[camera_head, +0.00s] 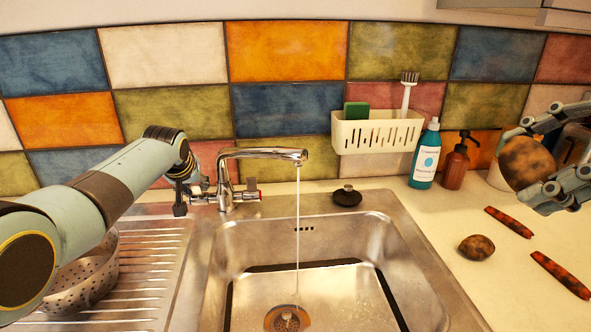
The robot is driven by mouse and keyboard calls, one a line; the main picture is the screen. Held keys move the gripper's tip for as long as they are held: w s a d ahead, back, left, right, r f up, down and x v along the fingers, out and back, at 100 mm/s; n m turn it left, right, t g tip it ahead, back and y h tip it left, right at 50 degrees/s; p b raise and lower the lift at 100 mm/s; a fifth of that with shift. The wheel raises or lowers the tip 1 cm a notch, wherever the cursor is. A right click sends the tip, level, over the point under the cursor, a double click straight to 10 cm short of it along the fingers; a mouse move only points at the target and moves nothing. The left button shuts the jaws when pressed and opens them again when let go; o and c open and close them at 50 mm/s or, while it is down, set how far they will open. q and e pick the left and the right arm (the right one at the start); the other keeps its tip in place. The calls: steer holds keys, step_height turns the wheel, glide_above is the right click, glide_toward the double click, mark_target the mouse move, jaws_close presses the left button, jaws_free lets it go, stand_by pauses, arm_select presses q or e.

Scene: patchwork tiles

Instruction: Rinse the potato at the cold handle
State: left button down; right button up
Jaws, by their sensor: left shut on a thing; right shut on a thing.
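A brown, dirt-mottled potato (525,162) is held in the air above the counter at the right. My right gripper (540,155) is shut on it, with fingers above and below it. The tap (224,185) stands behind the sink basin, and a thin stream of water (298,235) falls from its spout into the basin. My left gripper (181,195) is at the tap's left handle (199,190) and is shut on it; its fingers are mostly hidden by the wrist. The tap's right handle (252,195) has a red mark and is free.
A second brown potato (477,247) and two dirty reddish carrots (510,221) lie on the right counter. A blue bottle (424,155), a brown pump bottle (455,163) and a black plug (347,196) stand behind. A metal colander (88,280) is on the left drainboard. The basin (340,300) is empty.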

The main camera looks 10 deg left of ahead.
arm_select(q)
steer(key=c, duration=1.1)
jaws_free()
steer(key=v, duration=1.2)
steer(key=shift+f, duration=0.1)
